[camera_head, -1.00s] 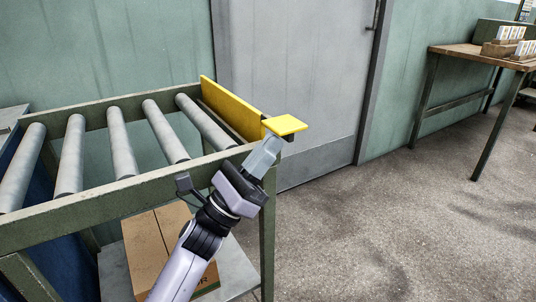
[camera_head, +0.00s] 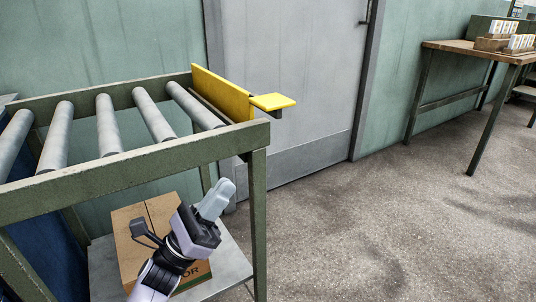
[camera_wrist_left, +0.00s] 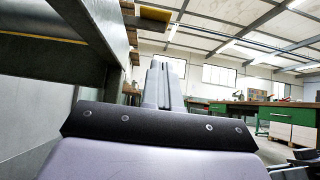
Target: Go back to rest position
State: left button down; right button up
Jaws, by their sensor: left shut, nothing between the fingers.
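My left gripper (camera_head: 216,200) is shut and empty. In the head view it is in front of the roller conveyor (camera_head: 130,165), below its front rail and left of its right front leg. A yellow plate with a flat tab (camera_head: 272,102) stands at the conveyor's right end, apart from the gripper. In the left wrist view the gripper's closed fingers (camera_wrist_left: 158,85) point away from the camera, with nothing between them. The yellow tab (camera_wrist_left: 155,14) shows above them. My right gripper is in neither view.
A cardboard box (camera_head: 135,240) sits on the shelf (camera_head: 103,265) under the conveyor, partly behind my left arm. A grey door (camera_head: 290,80) is behind. A wooden table (camera_head: 460,47) with small boxes (camera_head: 505,36) stands at the right. The floor (camera_head: 370,230) between is clear.

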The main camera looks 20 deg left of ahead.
pick_arm(q)
jog(key=shift+n, duration=0.4)
jog(key=s+d+f+m+g+y, duration=0.5)
jog(key=f+m, duration=0.3)
jog(key=m, duration=0.8)
jog(key=s+d+f+m+g+y, duration=0.35)
jog(key=d+f+m, duration=0.35)
jog(key=m, duration=1)
jog(key=s+a+r+g+y+p, duration=0.1)
jog(key=r+p, duration=0.6)
jog(key=p, duration=1)
jog(key=s+a+r+n+g+y+p, duration=0.1)
jog(key=s+a+r+y+p, duration=0.3)
jog(key=p, duration=1.3)
jog(key=s+a+r, duration=0.1)
jog(key=a+r, duration=0.3)
jog(key=shift+s+a+r+y, duration=0.15)
jog(key=shift+s+a+y, duration=0.1)
jog(key=shift+y, duration=0.1)
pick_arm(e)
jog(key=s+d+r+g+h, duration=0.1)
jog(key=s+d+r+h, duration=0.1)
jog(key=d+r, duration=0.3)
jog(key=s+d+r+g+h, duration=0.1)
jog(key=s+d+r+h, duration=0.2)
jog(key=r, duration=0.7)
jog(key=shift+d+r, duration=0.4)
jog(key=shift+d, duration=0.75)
